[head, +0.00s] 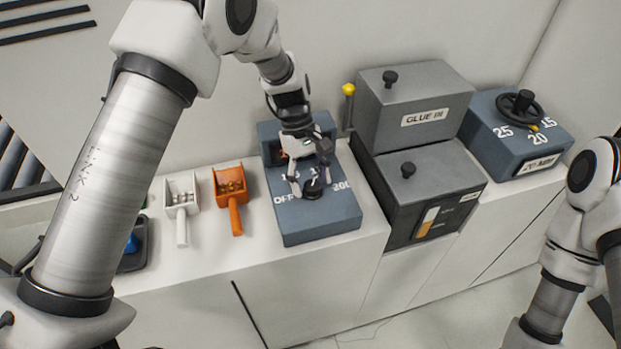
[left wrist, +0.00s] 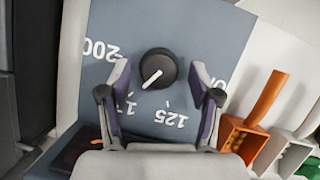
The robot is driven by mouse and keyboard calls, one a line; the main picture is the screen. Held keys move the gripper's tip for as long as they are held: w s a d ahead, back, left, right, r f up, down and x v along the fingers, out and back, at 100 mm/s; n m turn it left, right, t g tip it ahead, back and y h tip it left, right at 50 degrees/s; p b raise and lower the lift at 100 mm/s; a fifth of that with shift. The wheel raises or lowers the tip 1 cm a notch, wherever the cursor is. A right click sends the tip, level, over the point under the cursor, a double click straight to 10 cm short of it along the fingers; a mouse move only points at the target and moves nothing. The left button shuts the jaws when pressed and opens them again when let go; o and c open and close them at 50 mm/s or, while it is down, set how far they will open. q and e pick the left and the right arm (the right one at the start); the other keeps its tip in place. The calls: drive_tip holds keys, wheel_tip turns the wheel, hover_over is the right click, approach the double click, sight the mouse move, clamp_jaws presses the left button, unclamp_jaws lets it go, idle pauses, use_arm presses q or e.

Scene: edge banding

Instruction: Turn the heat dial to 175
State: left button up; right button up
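The heat dial (head: 312,190) is a round black knob with a white pointer line, on top of a blue-grey box (head: 318,222). In the left wrist view the dial (left wrist: 157,69) lies between my left gripper's fingertips (left wrist: 160,74), with a gap on both sides. Its pointer aims down-left, towards a number starting with 1 that a finger partly hides. The marks 200 and 125 show to either side of that number; OFF is at the right. My left gripper (head: 311,184) is open, pointing down over the dial. My right gripper is out of view.
A scoop with white pieces (head: 181,195) and an orange scoop (head: 232,190) stand left of the box. A grey glue machine (head: 415,105) stands close on its right, with a yellow-topped lever (head: 349,92) beside it. A handwheel box (head: 515,130) is farther right.

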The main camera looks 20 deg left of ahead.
use_arm(q)
drive_tip(key=v, duration=1.2)
